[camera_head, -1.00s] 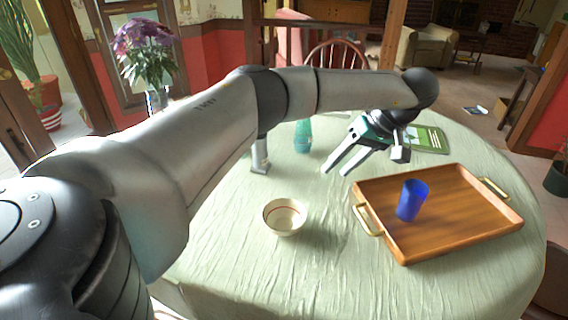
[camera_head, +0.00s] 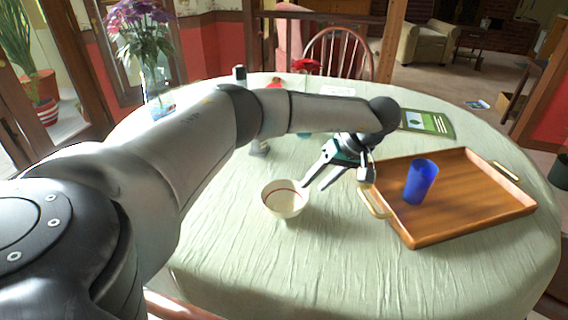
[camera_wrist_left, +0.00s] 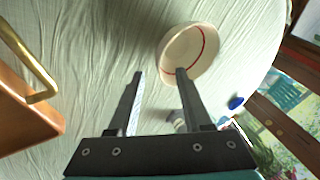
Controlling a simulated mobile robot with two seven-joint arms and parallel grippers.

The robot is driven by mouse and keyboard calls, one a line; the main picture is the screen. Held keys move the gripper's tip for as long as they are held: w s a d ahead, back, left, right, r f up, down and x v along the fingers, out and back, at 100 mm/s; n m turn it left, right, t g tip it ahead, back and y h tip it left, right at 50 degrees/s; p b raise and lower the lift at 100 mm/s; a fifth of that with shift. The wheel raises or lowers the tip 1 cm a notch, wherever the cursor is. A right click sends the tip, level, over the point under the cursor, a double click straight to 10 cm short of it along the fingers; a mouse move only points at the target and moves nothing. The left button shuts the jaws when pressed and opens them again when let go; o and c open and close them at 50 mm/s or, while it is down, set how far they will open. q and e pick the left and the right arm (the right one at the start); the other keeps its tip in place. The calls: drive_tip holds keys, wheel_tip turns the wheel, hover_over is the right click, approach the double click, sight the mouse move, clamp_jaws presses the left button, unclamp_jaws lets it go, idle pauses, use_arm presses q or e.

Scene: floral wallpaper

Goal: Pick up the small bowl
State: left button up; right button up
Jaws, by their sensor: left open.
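The small bowl (camera_head: 284,203) is cream with a red line inside and stands upright on the cloth-covered table, left of the tray. It also shows in the left wrist view (camera_wrist_left: 190,50), at the top right of centre. My left gripper (camera_head: 312,186) is open and empty, with its fingers pointing down and left at the bowl's right rim. In the left wrist view the right finger overlaps the bowl's near edge and the left finger lies outside it. I cannot tell whether the finger touches the bowl. My right gripper does not show.
A wooden tray (camera_head: 469,214) with brass handles stands to the right and holds a blue cup (camera_head: 420,181). A green book (camera_head: 426,122) lies behind it. A vase of purple flowers (camera_head: 144,40) is at the back left. The table's front is clear.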

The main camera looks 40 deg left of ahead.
sight(306, 192)
use_arm(q)
drive_tip(key=shift+b+x, duration=0.6)
drive_tip(key=shift+x, duration=1.65)
drive_tip(key=shift+s+a+f, duration=0.1)
drive_tip(key=shift+a+f, duration=0.2)
drive_tip(key=shift+f, duration=0.3)
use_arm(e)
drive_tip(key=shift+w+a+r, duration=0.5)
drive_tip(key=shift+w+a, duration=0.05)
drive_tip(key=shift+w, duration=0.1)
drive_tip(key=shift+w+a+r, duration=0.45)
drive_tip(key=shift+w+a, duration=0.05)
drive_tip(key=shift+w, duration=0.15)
use_arm(q)
drive_tip(key=shift+c, duration=0.2)
clamp_jaws()
